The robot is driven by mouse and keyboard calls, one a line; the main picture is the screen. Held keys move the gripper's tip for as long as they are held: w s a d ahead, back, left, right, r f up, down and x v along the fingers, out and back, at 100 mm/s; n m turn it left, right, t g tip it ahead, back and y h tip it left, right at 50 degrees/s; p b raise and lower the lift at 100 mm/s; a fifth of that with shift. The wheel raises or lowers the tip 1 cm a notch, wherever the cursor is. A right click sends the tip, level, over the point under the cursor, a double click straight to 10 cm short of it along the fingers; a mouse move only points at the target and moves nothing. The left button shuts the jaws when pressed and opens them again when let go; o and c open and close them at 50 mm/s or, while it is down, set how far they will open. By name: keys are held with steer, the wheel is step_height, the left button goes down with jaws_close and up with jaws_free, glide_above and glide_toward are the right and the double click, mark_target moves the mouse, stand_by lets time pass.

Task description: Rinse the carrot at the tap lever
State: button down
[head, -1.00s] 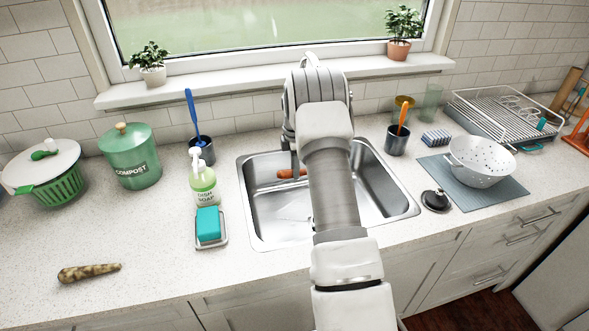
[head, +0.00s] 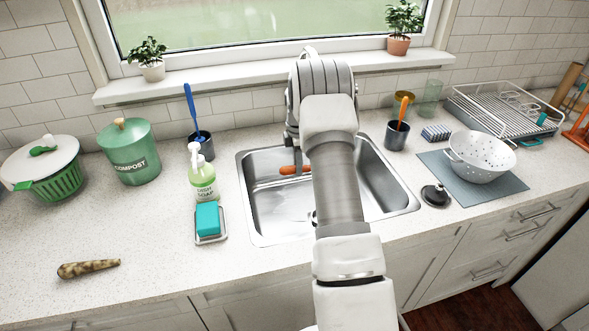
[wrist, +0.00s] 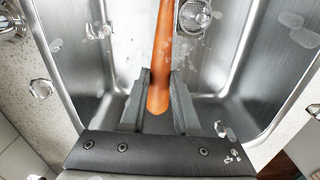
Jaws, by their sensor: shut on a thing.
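An orange carrot (head: 290,170) is held low over the steel sink (head: 262,222), and its end shows left of my arm in the head view. In the wrist view the carrot (wrist: 163,45) runs away from between the two fingers of my gripper (wrist: 158,98), which is shut on it. The sink basin and drain (wrist: 194,14) lie beneath. Clear drops and pale streaks show in the wrist view. A shiny metal fitting (wrist: 10,25) is at its upper left, perhaps part of the tap. My arm hides most of the tap and lever area in the head view.
A soap bottle (head: 202,180) and a teal sponge (head: 207,217) stand left of the sink. A brown speckled root (head: 88,268) lies at front left. A dark cup (head: 397,136), black plug (head: 435,195) and white colander (head: 480,157) are on the right.

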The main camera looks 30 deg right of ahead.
steer(key=shift+w+a, duration=0.35)
steer(key=shift+w, duration=0.15)
steer(key=shift+s+a, duration=0.1)
steer(key=shift+a, duration=0.05)
steer(key=s+a+b, duration=0.1)
steer(key=s+a, duration=0.3)
steer(key=a, duration=0.2)
steer(key=shift+s+a, duration=0.15)
steer(key=shift+s, duration=0.1)
stand_by(1.4)
steer(key=s+a+r+p, duration=0.1)
steer(key=s+a+r, duration=0.1)
steer(key=a+r, duration=0.2)
steer(key=shift+s, duration=0.4)
steer(key=shift+a, duration=0.1)
stand_by(0.6)
